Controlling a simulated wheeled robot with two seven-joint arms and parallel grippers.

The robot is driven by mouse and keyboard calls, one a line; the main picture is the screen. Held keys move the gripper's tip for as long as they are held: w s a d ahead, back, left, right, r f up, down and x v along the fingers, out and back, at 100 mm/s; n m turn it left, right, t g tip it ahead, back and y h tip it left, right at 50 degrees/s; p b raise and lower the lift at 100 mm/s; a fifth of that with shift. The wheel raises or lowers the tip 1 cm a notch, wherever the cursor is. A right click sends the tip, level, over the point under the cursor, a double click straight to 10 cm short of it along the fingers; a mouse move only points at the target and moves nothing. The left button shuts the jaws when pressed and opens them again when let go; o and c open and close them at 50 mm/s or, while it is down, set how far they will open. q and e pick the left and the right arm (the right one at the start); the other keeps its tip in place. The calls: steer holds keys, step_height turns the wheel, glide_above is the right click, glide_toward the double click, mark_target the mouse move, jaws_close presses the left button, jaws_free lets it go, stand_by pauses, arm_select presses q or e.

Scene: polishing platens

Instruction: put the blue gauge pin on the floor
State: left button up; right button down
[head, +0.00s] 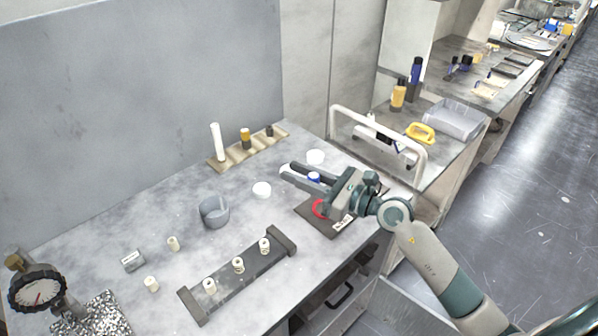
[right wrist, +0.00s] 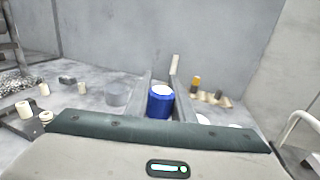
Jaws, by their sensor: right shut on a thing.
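The blue gauge pin (head: 314,177) shows as a small blue and white piece between the fingers of my right gripper (head: 292,172) in the head view. In the right wrist view the blue pin (right wrist: 160,103) stands between the two grey fingers, its pale top facing up. My right gripper is shut on it, above the back right part of the grey bench (head: 140,215). I cannot tell the gap between pin and bench. The grey floor (head: 535,205) lies to the right, beyond the benches. My left gripper is not in view.
A white handle frame (head: 378,133) stands right of the gripper. A dark mat with a red ring (head: 320,208) lies below the arm. A wooden rack (head: 245,150), a grey cup (head: 214,212) and a black holder with white pins (head: 240,277) are on the bench. The aisle floor is clear.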

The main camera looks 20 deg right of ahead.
steer(key=s+a+f+m+t+h+b, duration=0.1)
steer(key=s+f+h+b, duration=0.1)
steer(key=s, duration=1)
steer(key=shift+a+m+t, duration=0.3)
steer(key=shift+a, duration=0.05)
